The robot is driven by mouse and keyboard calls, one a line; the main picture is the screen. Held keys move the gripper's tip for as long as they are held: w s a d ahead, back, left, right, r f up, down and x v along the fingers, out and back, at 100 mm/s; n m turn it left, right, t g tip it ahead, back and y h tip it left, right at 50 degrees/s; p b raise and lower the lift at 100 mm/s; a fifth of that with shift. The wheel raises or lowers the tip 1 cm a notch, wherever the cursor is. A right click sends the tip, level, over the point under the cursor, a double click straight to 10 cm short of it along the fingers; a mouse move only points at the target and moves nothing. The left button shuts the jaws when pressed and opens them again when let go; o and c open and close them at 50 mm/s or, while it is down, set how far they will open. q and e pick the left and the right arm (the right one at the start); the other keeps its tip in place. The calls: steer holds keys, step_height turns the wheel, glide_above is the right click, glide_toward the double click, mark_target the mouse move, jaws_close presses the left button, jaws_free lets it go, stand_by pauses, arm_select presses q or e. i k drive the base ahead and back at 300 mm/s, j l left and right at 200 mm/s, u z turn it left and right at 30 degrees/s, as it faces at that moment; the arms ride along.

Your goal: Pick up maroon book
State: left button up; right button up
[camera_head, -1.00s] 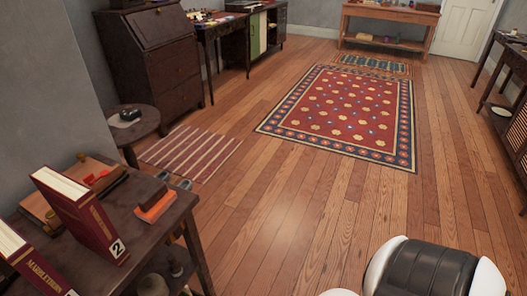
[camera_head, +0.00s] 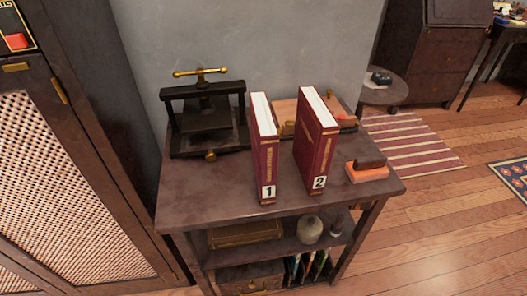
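Two maroon books stand upright on a dark wooden table (camera_head: 215,190). The maroon book labelled 1 (camera_head: 266,160) stands near the middle of the tabletop. The maroon book labelled 2 (camera_head: 312,150) stands to its right, with a gap between them. Both show white pages on top and gold lettering on the spine. Neither of my grippers shows in the head view.
A black book press (camera_head: 207,115) with a brass handle stands at the table's back left. An orange block with a dark top (camera_head: 367,171) lies at the right edge. A tall cabinet (camera_head: 75,190) stands close on the left. The shelf below holds a vase (camera_head: 309,230).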

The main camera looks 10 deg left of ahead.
mark_target(265, 136)
steer(key=k+j, duration=0.75)
steer(key=u, duration=0.45)
steer(key=k+j+u, duration=0.1)
steer(key=u, duration=0.3)
steer(key=j+u, duration=0.1)
steer(key=u, duration=0.35)
steer(key=k+j+u, duration=0.1)
steer(key=u, duration=0.35)
steer(key=j+u, duration=0.1)
steer(key=u, duration=0.3)
steer(key=z, duration=0.3)
steer(key=i+l+z, duration=0.1)
steer(key=z, duration=0.35)
steer(key=i+z, duration=0.2)
steer(key=z, duration=0.25)
steer(key=i+z, duration=0.2)
steer(key=z, duration=0.25)
